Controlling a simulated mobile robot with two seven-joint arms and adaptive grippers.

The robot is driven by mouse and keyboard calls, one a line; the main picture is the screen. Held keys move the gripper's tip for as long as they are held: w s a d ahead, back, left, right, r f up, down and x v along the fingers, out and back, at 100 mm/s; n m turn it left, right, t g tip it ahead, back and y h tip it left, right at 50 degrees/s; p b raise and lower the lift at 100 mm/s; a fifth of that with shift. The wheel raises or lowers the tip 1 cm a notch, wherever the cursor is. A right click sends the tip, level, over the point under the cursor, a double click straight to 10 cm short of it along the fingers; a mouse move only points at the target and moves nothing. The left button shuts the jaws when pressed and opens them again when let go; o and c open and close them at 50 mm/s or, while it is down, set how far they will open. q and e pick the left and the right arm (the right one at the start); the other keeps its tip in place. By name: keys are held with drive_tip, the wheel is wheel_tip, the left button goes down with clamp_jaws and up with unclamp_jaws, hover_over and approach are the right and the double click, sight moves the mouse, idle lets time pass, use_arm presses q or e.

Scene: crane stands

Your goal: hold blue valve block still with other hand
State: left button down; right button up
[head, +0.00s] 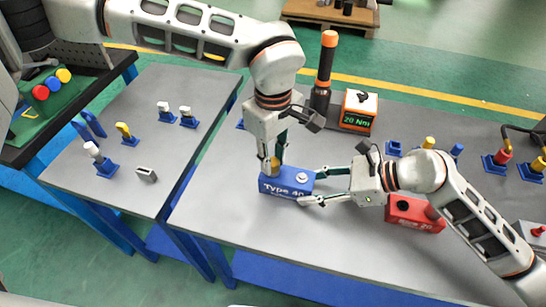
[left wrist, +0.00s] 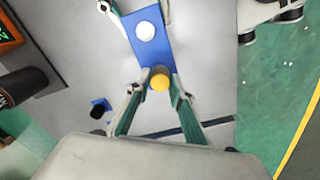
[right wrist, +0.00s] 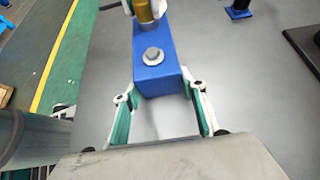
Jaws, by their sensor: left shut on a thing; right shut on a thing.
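The blue valve block (head: 283,194), marked "Type 40", lies on the grey bench with a pale bolt head on top; it also shows in the left wrist view (left wrist: 146,45) and the right wrist view (right wrist: 155,75). My right gripper (head: 309,185) reaches in from the right, its fingers shut on opposite sides of the block's end. My left gripper (head: 273,165) points down over the block's left end, shut on a brass-coloured cylindrical part (right wrist: 146,10) with a yellow top (left wrist: 160,79). This part stands at the block.
An orange-and-black upright tool (head: 326,65) and an orange display box (head: 358,112) reading "20 Nm" stand behind the block. Small blue stands are at the right and on the left table (head: 160,85). The bench front is clear.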

use_arm(q)
drive_tip(key=shift+m, duration=0.4)
drive_tip(key=shift+m, duration=0.9)
drive_tip(key=c, duration=1.7)
unclamp_jaws()
drive_tip(key=shift+r, duration=0.1)
drive_tip(key=shift+r, duration=2.4)
drive_tip(key=shift+r, duration=0.1)
wheel_tip(320, 180, up, 12)
